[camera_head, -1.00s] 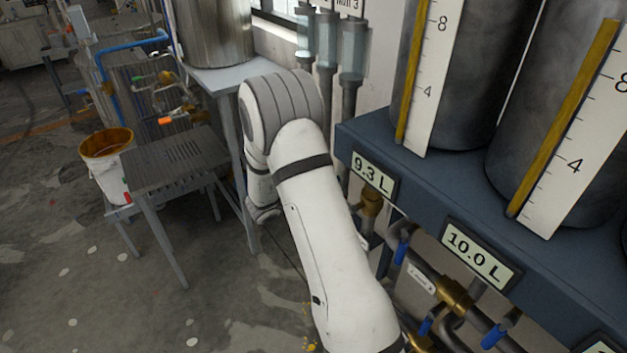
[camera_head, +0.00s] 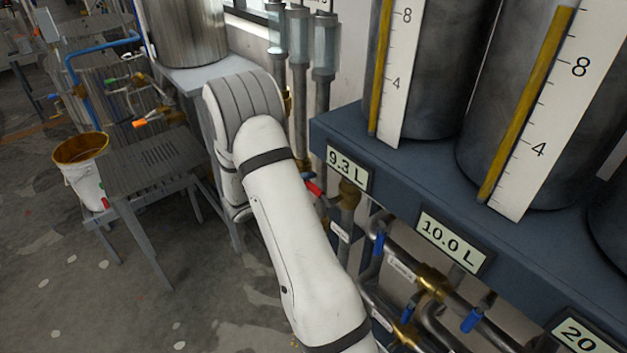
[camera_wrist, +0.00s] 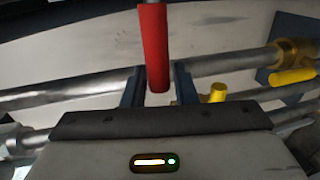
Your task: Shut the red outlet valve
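The red valve handle (camera_wrist: 154,45) shows in the wrist view as a red bar coming down from the top middle. Its lower end lies between the two dark fingers of my gripper (camera_wrist: 157,80), with a gap on each side. My gripper is open, and I cannot tell how deep the handle sits between the fingers. In the head view, a red handle (camera_head: 314,188) shows just right of my arm, below the 9.3 L display. My gripper is hidden behind my arm there.
Pipes with blue handles (camera_head: 472,320) run below the blue tank shelf (camera_head: 400,168) at right. Yellow handles (camera_wrist: 218,92) and metal pipes (camera_wrist: 60,93) lie near my fingers. A metal bench (camera_head: 150,165) and a bucket (camera_head: 82,170) stand at left.

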